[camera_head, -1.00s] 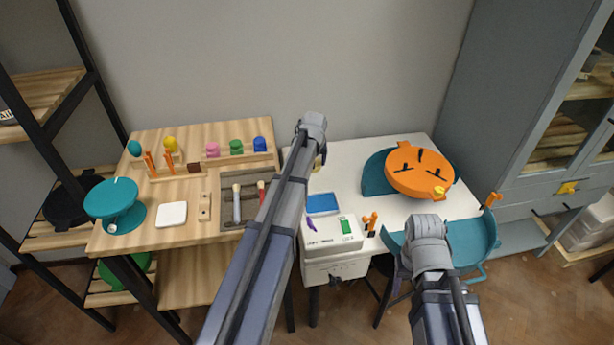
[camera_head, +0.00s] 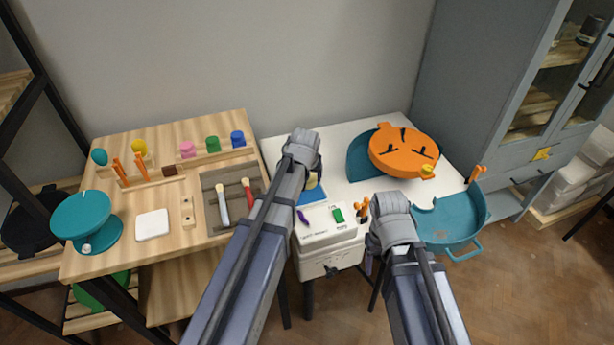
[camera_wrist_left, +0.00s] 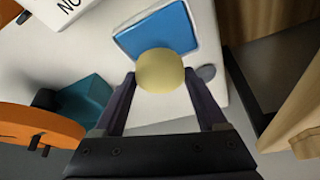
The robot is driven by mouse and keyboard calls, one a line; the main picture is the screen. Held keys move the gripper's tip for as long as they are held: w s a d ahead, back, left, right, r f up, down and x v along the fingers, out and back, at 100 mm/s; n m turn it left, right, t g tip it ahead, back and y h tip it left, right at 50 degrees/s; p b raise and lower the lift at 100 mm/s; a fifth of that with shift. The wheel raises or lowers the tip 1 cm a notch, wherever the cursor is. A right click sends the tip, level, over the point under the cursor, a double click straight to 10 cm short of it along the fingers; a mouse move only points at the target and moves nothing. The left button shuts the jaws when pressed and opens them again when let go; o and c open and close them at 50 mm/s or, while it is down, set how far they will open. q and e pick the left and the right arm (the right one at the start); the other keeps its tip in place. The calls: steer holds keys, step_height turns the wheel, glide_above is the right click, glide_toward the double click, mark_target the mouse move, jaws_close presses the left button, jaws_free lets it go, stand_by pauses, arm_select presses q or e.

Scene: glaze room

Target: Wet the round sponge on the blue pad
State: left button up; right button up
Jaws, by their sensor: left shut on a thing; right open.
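The round pale-yellow sponge (camera_wrist_left: 160,72) is held between the two fingers of my left gripper (camera_wrist_left: 160,80). In the left wrist view it overlaps the near edge of the blue pad (camera_wrist_left: 156,30); I cannot tell whether they touch. In the head view the pad (camera_head: 314,194) shows just past my left wrist, on the white table behind the white box. A bit of the sponge (camera_head: 311,181) shows there too. My right gripper is open, mostly hidden behind its own wrist, in front of the white table's front edge.
A white box (camera_head: 328,231) with purple and green marks stands at the table's front. Orange-handled tools (camera_head: 357,208) are beside it. An orange round piece (camera_head: 404,152) and a teal tray (camera_head: 452,220) are to the right. A wooden table (camera_head: 180,225) with brushes is left.

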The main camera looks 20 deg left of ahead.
arm_select(q)
steer(key=shift+f+b, duration=1.6)
steer(key=shift+f, duration=0.35)
steer(key=shift+f+b, duration=0.5)
stand_by(0.6)
step_height(320, 180, up, 7)
steer(key=p, duration=0.7)
stand_by(0.7)
step_height(320, 180, up, 14)
steer(key=p, duration=1.4)
glide_above(307, 195)
step_height(307, 195, down, 7)
steer(key=b, duration=0.7)
steer(key=shift+d+f, duration=0.1)
